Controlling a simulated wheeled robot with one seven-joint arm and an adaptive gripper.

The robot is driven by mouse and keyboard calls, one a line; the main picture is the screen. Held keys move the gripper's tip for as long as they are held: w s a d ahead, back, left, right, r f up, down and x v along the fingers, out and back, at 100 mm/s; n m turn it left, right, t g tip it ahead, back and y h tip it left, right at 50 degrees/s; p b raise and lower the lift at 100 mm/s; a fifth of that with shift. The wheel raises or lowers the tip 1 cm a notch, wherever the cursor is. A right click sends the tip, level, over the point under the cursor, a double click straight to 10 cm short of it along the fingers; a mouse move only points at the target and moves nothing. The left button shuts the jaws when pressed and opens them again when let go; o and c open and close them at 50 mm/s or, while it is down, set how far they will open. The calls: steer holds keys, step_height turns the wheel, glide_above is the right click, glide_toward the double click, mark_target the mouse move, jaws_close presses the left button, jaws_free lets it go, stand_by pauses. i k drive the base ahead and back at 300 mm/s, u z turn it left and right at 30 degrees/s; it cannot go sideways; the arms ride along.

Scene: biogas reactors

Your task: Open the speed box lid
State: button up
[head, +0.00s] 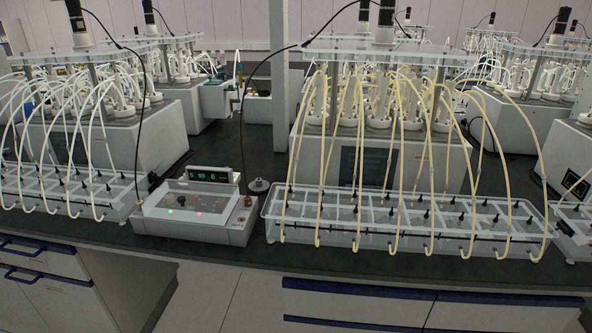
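The speed box (205,231) is a low grey-white control box near the front edge of the dark bench, left of centre in the head view. Its clear lid (185,202) lies over the sloped top panel and looks shut. Under the lid are dark knobs and small green and red lights. A green-lit digital display (209,174) stands at the back of the box. My gripper is not in view, so its state and its place relative to the lid do not show.
Clear tube racks stand close on the left (70,193) and right (400,220) of the box. Pale tubes arch from them to the reactors behind. A black cable (243,110) hangs behind the box. Drawers (45,285) are below the bench at left.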

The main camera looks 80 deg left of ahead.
mark_target(149, 208)
steer(key=u, duration=5.6)
steer(key=k, duration=0.8)
steer(key=z, duration=0.8)
steer(key=i, duration=0.5)
steer(key=u, duration=0.05)
